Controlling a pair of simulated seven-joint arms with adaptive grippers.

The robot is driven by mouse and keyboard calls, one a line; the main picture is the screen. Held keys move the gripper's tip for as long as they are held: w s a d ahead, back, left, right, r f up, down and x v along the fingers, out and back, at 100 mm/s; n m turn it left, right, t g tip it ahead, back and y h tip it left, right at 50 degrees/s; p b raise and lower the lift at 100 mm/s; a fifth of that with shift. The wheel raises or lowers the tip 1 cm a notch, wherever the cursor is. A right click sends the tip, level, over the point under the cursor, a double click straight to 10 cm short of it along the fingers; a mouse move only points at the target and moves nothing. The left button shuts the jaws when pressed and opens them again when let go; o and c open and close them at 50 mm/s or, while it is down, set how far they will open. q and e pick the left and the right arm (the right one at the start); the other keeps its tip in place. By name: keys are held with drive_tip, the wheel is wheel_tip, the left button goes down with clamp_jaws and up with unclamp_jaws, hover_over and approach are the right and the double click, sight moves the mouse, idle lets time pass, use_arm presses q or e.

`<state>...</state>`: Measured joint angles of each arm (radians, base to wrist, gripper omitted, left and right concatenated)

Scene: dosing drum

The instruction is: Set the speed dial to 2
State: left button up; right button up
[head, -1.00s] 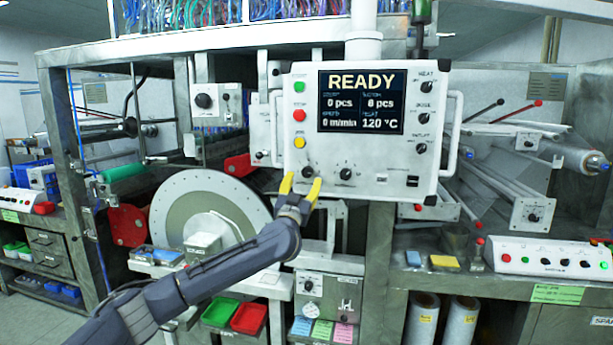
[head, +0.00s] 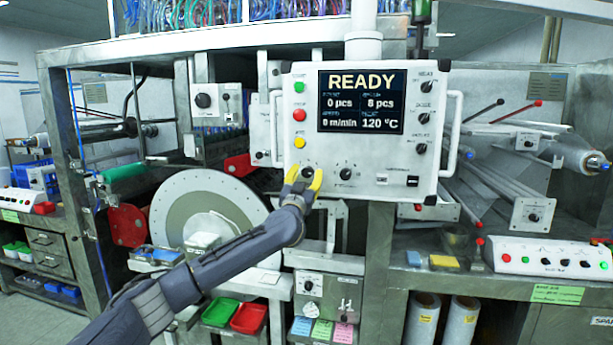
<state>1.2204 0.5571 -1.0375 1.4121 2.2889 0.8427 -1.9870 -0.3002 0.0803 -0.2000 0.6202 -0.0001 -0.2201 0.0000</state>
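The white control panel (head: 365,150) faces me in the middle of the head view. Its screen (head: 361,101) reads READY, with 0 pcs, 8 pcs, 0 m/min and 120 °C. Two black dials sit low on its face: a left dial (head: 307,173) and a right dial (head: 346,174) with marks around it. Their labels are too small to read, so I cannot tell which sets speed. My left gripper (head: 305,177) has its yellow fingers open on either side of the left dial; contact cannot be made out. My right gripper is out of view.
Green (head: 299,87), red (head: 299,115) and yellow (head: 299,142) buttons stand above the left dial. Several more knobs line the panel's right side. Metal handles flank the panel. A large grey disc (head: 170,215) stands at lower left.

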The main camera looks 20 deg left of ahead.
use_arm(q)
clamp_jaws()
drive_tip(key=shift+n, duration=0.3)
